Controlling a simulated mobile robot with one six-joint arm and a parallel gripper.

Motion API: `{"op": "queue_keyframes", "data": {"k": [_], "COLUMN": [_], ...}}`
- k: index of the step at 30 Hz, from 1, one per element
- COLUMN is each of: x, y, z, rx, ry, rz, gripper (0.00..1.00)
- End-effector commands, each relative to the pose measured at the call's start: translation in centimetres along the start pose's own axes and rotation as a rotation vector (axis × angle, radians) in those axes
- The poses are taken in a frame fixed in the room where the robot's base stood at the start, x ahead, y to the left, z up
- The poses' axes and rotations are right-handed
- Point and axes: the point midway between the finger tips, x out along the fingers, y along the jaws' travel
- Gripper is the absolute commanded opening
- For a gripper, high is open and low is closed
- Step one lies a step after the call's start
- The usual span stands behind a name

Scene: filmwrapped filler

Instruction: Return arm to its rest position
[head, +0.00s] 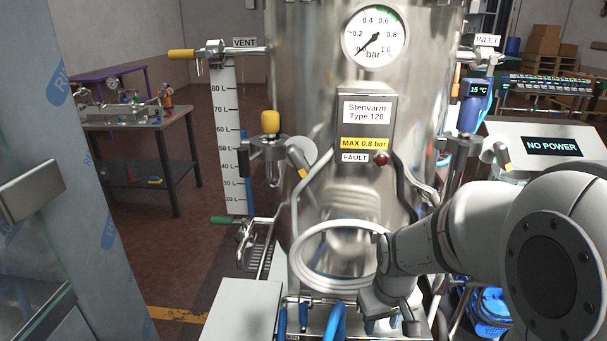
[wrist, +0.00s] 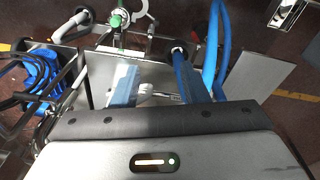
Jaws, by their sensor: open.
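My arm (head: 475,230) reaches in from the right, in front of a steel tank. My gripper (head: 390,325) points downward near the bottom edge of the head view, low in front of the tank. In the wrist view my gripper (wrist: 155,82) shows two blue-padded fingers set apart, with nothing held between them. A steel fitting shows below the gap; I cannot tell how far under the fingertips it is.
The tank (head: 300,80) carries a pressure gauge (head: 374,36), a white coiled hose (head: 310,272) and valves close to my arm. A grey box (head: 242,312) stands left of my gripper. Blue hoses (wrist: 218,45) rise beside the fingers. A NO POWER cabinet (head: 550,147) stands right.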

Motion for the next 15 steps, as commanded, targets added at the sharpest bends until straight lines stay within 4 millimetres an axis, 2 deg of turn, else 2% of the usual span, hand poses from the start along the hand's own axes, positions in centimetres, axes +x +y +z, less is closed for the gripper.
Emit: {"op": "queue_keyframes", "data": {"k": [1,6,10,12,15], "x": [-5.1,-14.6,-19.9,-21.9,-23.4], "y": [-0.2,-1.2,-1.8,-2.0,-2.3], "z": [0.4,2.8,4.7,5.5,6.3], "rx": [0.02,0.095,0.145,0.165,0.185], "ry": [0.022,0.065,0.092,0.104,0.113], "rz": [0.005,0.01,0.011,0.011,0.01], "gripper": [0.41,0.41,0.41,0.41,0.41]}}
